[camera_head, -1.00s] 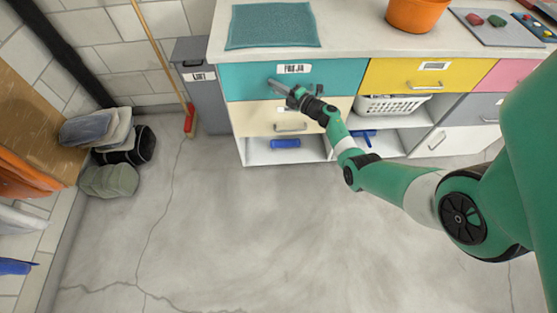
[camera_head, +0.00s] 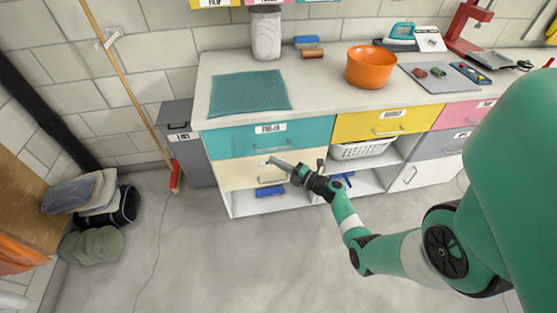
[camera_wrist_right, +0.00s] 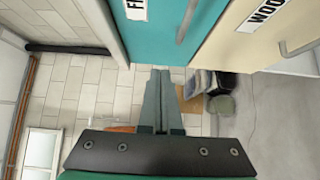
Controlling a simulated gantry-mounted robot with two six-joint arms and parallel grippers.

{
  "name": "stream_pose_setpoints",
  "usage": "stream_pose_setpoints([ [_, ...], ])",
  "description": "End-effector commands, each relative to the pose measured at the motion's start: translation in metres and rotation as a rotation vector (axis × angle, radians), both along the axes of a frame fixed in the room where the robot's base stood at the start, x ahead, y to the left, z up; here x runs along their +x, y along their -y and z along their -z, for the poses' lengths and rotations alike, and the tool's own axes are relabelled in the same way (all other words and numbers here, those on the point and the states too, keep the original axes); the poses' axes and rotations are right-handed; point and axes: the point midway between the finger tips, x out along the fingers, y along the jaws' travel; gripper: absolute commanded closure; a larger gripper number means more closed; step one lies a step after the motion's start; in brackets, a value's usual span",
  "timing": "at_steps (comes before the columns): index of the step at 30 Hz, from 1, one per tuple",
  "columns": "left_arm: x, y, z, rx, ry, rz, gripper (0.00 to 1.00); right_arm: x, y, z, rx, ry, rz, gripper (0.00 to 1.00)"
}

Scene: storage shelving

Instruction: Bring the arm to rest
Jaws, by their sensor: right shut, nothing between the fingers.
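My right arm comes in from the right side of the head view. Its gripper (camera_head: 280,163) is shut and empty, in front of the cream drawer (camera_head: 235,174) just below the teal drawer (camera_head: 230,141). In the right wrist view, the two fingers of the gripper (camera_wrist_right: 159,72) lie together with nothing between them. The teal drawer (camera_wrist_right: 160,30) and the cream drawer (camera_wrist_right: 235,45) show beside it there. I cannot tell from the views whether the gripper touches a drawer front. My left gripper is not in view.
The counter (camera_head: 322,92) carries a teal mat (camera_head: 248,94), an orange pot (camera_head: 371,67) and a tray (camera_head: 440,77). A grey bin (camera_head: 192,150) and a broom (camera_head: 130,90) stand left of the cabinet. Sacks (camera_head: 92,246) lie at the left. The floor (camera_head: 240,265) in front is clear.

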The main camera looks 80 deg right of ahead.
Motion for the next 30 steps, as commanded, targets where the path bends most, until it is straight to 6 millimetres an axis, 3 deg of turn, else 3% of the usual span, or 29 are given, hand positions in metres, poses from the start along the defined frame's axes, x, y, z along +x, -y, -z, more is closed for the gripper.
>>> stream_pose_setpoints([
  [4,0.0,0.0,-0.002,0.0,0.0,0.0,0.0,-0.008,-0.004,0.0,-0.001,0.001,-0.001,1.0],
  [15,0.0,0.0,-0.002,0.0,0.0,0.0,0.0,-0.006,-0.004,0.0,-0.001,0.001,-0.005,1.0],
  [17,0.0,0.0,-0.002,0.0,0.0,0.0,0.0,0.0,-0.01,0.0,-0.001,0.001,-0.022,1.0],
  [20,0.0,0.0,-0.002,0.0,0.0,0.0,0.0,0.033,-0.029,-0.01,-0.022,0.009,-0.103,1.0],
  [23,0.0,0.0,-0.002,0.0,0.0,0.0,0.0,0.088,-0.062,-0.043,-0.086,0.043,-0.238,1.0],
  [27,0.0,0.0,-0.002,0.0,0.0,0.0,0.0,0.156,-0.12,-0.13,-0.21,0.184,-0.412,1.0],
  [30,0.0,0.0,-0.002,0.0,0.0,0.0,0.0,0.188,-0.162,-0.203,-0.265,0.333,-0.485,1.0],
])
